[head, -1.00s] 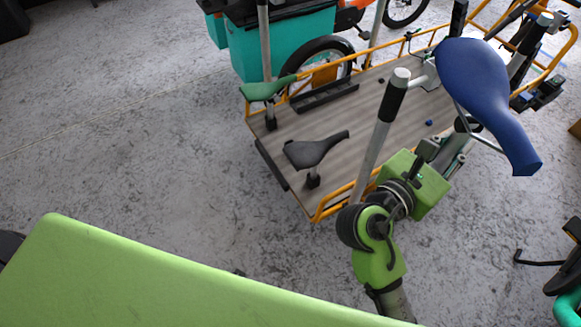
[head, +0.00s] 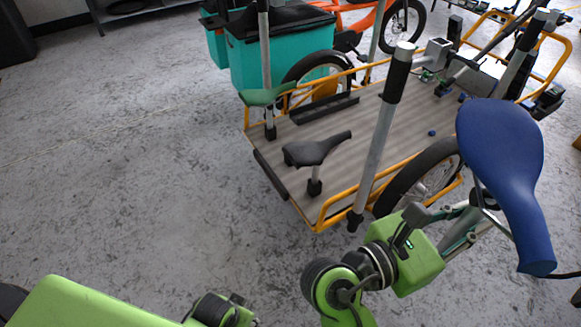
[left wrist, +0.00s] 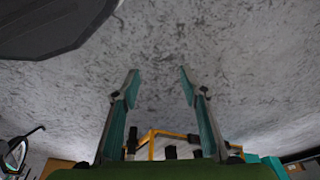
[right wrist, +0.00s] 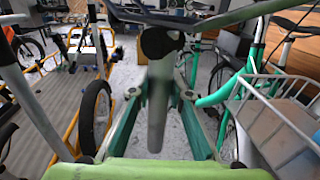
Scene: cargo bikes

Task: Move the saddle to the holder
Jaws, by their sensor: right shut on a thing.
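A blue saddle (head: 505,165) is held up at the right of the head view, its narrow nose pointing down the picture. My right gripper (head: 482,212) is shut on it from below; in the right wrist view its fingers (right wrist: 160,100) close around a grey post, with the saddle's underside above. A grey upright tube with a black collar (head: 385,115) stands left of the saddle, apart from it in the picture. I cannot tell which part is the holder. My left gripper (left wrist: 158,85) is open and empty above the floor in the left wrist view.
An orange-framed cargo bike bed (head: 365,135) carries a black saddle (head: 316,150) and a green saddle (head: 265,97) on posts. A teal box (head: 285,55) stands behind. A teal bike with a basket (right wrist: 285,115) is at the right in the right wrist view. The left floor is clear.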

